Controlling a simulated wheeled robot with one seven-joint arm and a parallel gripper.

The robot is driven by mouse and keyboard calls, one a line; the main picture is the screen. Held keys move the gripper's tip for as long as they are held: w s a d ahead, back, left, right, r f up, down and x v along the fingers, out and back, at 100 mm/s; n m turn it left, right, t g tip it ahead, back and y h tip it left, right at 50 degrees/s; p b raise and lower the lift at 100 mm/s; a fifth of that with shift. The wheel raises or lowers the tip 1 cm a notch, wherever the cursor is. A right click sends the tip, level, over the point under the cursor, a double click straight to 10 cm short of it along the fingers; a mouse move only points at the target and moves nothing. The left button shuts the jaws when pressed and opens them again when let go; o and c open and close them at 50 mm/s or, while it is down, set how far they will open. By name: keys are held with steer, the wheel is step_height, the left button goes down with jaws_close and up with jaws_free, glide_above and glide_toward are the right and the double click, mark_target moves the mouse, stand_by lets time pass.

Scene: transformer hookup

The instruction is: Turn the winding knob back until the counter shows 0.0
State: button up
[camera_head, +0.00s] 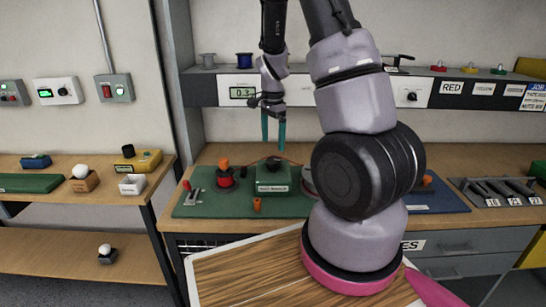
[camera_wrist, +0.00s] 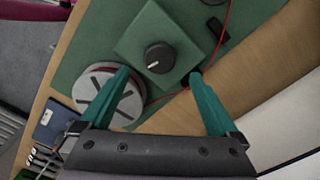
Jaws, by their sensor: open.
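A black round knob (camera_head: 273,162) with a white pointer line sits on top of a green box (camera_head: 272,181) with a small label I cannot read clearly. In the wrist view the knob (camera_wrist: 159,57) shows between and just beyond my fingertips, its line pointing left. The counter display (camera_head: 241,92) on the back panel reads 0.3. My gripper (camera_head: 273,146) points down above the box, its teal fingers apart and empty. In the wrist view my gripper (camera_wrist: 159,76) spans wider than the knob and appears clear of it.
A pale disc (camera_wrist: 108,97) with dark slots stands beside the box, with a red wire near it. On the green mat (camera_head: 205,207) are a red coil with an orange top (camera_head: 225,177), a lever switch (camera_head: 192,196) and an orange peg (camera_head: 257,204). Another black knob (camera_head: 411,97) is on the panel.

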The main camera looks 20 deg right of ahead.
mark_target(273, 159)
step_height(273, 159, down, 7)
steer(key=shift+r, duration=0.15)
steer(key=c, duration=1.4)
